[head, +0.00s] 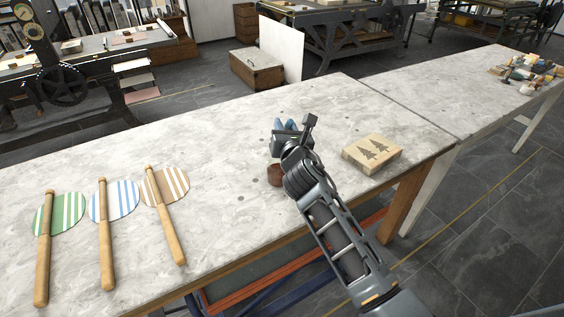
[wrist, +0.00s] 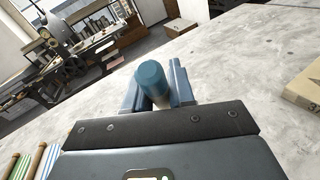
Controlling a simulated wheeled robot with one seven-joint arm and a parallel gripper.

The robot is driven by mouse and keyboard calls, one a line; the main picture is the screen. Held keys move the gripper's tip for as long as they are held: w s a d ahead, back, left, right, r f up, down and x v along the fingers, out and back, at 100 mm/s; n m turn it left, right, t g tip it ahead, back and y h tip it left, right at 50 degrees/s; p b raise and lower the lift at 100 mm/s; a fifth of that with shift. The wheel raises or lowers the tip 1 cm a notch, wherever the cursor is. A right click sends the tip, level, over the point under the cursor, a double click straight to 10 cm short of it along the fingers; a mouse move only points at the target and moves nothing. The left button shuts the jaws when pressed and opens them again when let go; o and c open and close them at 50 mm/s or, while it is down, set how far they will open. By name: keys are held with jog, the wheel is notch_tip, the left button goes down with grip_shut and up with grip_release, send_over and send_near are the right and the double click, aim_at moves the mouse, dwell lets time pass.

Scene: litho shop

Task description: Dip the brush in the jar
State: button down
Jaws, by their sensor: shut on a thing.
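My gripper (head: 288,126) is over the middle of the stone-topped table, with its fingers pointing away from the robot. It is shut on a blue cylindrical thing, which I take to be the brush (wrist: 152,80); it stands between the two fingers (wrist: 156,92) in the wrist view, blue at the top and paler lower down. Its bristles are not visible. A small brown round thing (head: 275,176), perhaps the jar, sits on the table just nearer than my gripper, partly hidden by my arm. The wrist view does not show it.
Three striped round paddles with wooden handles (head: 106,230) lie at left. Small bottles and tools (head: 525,74) crowd the far right table.

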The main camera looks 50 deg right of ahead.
jog(key=shift+r, duration=2)
